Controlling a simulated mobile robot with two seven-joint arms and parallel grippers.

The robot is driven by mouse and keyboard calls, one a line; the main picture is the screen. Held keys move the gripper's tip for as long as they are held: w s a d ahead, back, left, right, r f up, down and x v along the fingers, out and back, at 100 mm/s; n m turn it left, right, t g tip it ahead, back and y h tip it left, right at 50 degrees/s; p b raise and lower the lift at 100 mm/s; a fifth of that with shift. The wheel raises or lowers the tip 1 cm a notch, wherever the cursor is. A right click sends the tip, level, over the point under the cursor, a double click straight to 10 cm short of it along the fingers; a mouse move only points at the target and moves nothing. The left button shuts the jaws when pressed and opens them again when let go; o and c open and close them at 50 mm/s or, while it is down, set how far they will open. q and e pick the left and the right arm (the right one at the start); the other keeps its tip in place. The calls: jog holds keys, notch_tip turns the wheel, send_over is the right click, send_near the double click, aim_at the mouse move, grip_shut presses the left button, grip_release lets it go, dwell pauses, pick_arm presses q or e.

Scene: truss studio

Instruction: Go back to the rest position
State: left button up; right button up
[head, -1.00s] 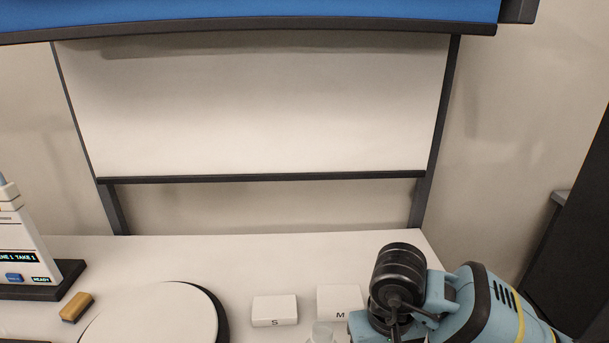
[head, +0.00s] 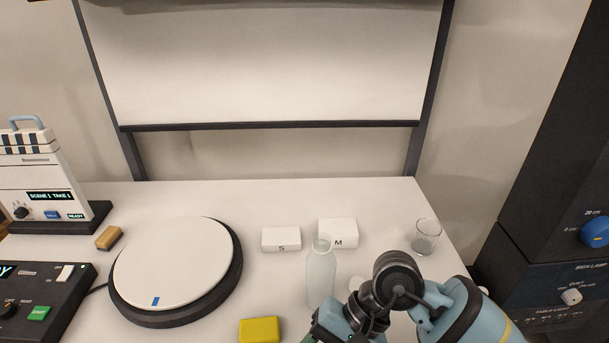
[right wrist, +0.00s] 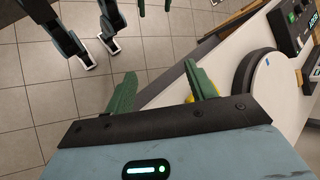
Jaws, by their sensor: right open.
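My right arm comes in from the lower right of the head view, with its wrist over the front right of the white table (head: 280,207). Its gripper is mostly cut off by the bottom edge there. In the right wrist view the two green fingers of my right gripper (right wrist: 160,70) stand wide apart, with nothing between them. They are over the tiled floor and the table's edge.
A clear bottle (head: 321,278) stands close to my right wrist. Behind are white boxes S (head: 281,239) and M (head: 338,233) and a glass (head: 426,237). A turntable (head: 172,262), yellow block (head: 259,330) and tan block (head: 109,238) are left. A dark cabinet (head: 555,230) stands right.

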jog(key=s+a+r+m+y, duration=0.4)
jog(key=a+r+m+y, duration=0.25)
jog(key=m+y, duration=0.5)
jog(key=w+d+f+n+t+h+p, duration=0.1)
jog(key=w+d+f+n+t+h, duration=0.2)
jog(key=n+t, duration=0.65)
jog(key=w+d+f+n+t+h, duration=0.15)
jog(key=d+n+t, duration=0.35)
jog(key=n, duration=0.9)
jog(key=w+d+f+n+t+h+p, duration=0.1)
jog(key=w+d+f+n+t+h, duration=0.15)
jog(key=d+n+t, duration=0.6)
pick_arm(q)
jog(key=r, duration=0.1)
jog(key=w+r, duration=0.1)
jog(key=r, duration=0.1)
jog(key=shift+w+a+r+t, duration=0.15)
jog(key=shift+w+a+t, duration=0.05)
jog(key=shift+w+t, duration=0.2)
pick_arm(e)
jog(key=s+d+f+m+g+h, duration=0.4)
jog(key=s+f+m, duration=0.3)
jog(key=s+f, duration=0.2)
jog(key=s+d+f+m+g+h, duration=0.4)
jog(key=s+f+m, duration=0.4)
jog(key=s+f, duration=0.2)
notch_tip(320, 180, down, 2)
jog(key=shift+f+g+h, duration=0.1)
jog(key=shift+g+h, duration=0.75)
jog(key=shift+g, duration=0.15)
